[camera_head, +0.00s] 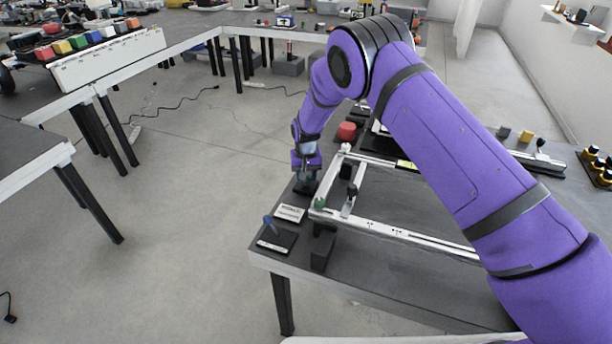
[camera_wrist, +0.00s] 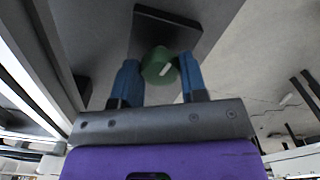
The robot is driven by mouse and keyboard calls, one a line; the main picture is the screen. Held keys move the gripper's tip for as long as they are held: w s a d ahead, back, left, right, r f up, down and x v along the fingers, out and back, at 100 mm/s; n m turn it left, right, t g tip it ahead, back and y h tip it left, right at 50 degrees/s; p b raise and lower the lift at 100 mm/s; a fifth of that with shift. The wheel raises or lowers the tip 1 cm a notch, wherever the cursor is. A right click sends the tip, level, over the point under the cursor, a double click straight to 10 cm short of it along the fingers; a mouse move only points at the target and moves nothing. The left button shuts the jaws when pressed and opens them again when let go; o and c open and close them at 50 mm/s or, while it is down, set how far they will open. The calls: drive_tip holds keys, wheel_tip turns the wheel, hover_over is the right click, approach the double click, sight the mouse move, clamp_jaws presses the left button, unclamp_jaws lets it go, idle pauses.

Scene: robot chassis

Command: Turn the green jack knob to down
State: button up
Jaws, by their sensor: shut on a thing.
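The green jack knob (camera_wrist: 157,68) shows in the wrist view as a round green knob with a short white mark on its face. It stands on a dark square plate (camera_wrist: 190,27). My gripper (camera_wrist: 159,66) has its two blue fingers on either side of the knob and is shut on it. In the head view my gripper (camera_head: 306,184) points down at the left edge of the dark table (camera_head: 380,285). There the knob is mostly hidden by my gripper, and its turn angle cannot be read.
A white rail frame (camera_head: 400,232) lies just right of my gripper. A white label plate (camera_head: 289,213) and a blue-handled lever (camera_head: 268,222) on a dark base are nearer the table's front corner. Open floor lies to the left.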

drive_tip(key=shift+n, duration=1.1)
drive_tip(key=o, duration=0.9)
drive_tip(key=shift+r, duration=0.15)
wheel_tip(320, 180, up, 11)
drive_tip(key=shift+f, duration=0.2)
